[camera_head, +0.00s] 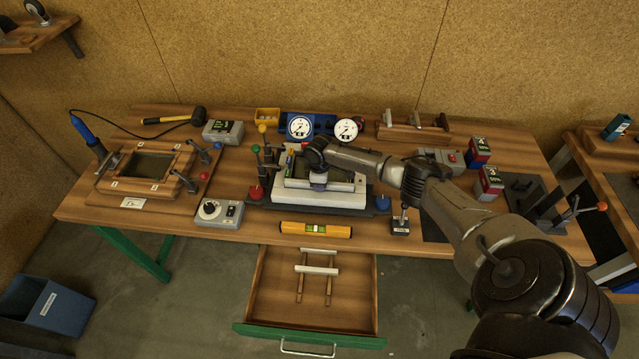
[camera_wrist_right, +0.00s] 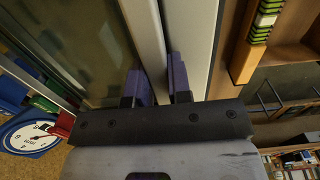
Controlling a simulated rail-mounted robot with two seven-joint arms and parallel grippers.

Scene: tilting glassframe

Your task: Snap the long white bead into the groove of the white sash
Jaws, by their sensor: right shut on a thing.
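The white sash (camera_head: 318,199) lies in a fixture at the middle of the bench, with dark glass inside it. In the right wrist view, the two purple fingers of that gripper (camera_wrist_right: 156,80) are shut on the long white bead (camera_wrist_right: 147,30). The bead lies along the glass edge, beside the pale sash rail (camera_wrist_right: 190,35). I cannot tell whether the bead sits in the groove, as the fingers hide part of it. My left gripper is not in view.
Colored-knob levers (camera_head: 257,170) stand left of the sash. Two dial gauges (camera_head: 346,129) stand behind it. A yellow level (camera_head: 316,229) lies in front. An open drawer (camera_head: 273,310) below holds tools with white bars. A wooden frame (camera_head: 118,183) is at left.

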